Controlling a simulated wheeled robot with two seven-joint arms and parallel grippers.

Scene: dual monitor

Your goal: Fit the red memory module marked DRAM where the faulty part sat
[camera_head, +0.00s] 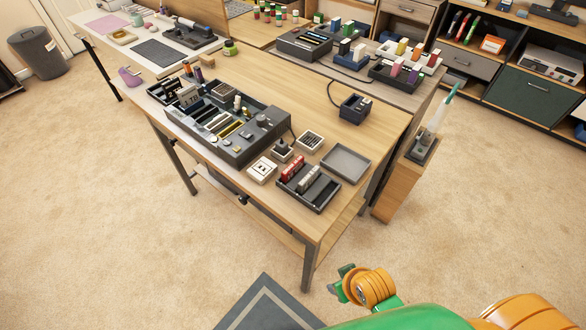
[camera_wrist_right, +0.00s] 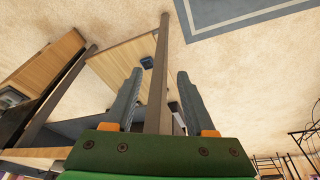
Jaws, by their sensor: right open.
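A red module (camera_head: 292,168) stands in a dark compartmented tray (camera_head: 322,200) near the table's front right, beside a pale module (camera_head: 309,179). Its marking is too small to read. A dark grey device (camera_head: 232,150) with a row of slots sits left of the tray; one slot has a yellow outline (camera_head: 229,129). I cannot tell whether that slot is empty. My right gripper (camera_head: 342,280) is in front of and below the table edge, apart from everything. In the right wrist view the gripper (camera_wrist_right: 160,73) is open and empty. My left gripper is not seen.
An empty grey tray (camera_head: 346,162) lies right of the red module's tray. Small white boxes (camera_head: 262,170) and a dark block (camera_head: 355,108) are on the wooden table (camera_head: 310,95). A table leg (camera_wrist_right: 160,60) shows between the fingers in the wrist view.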

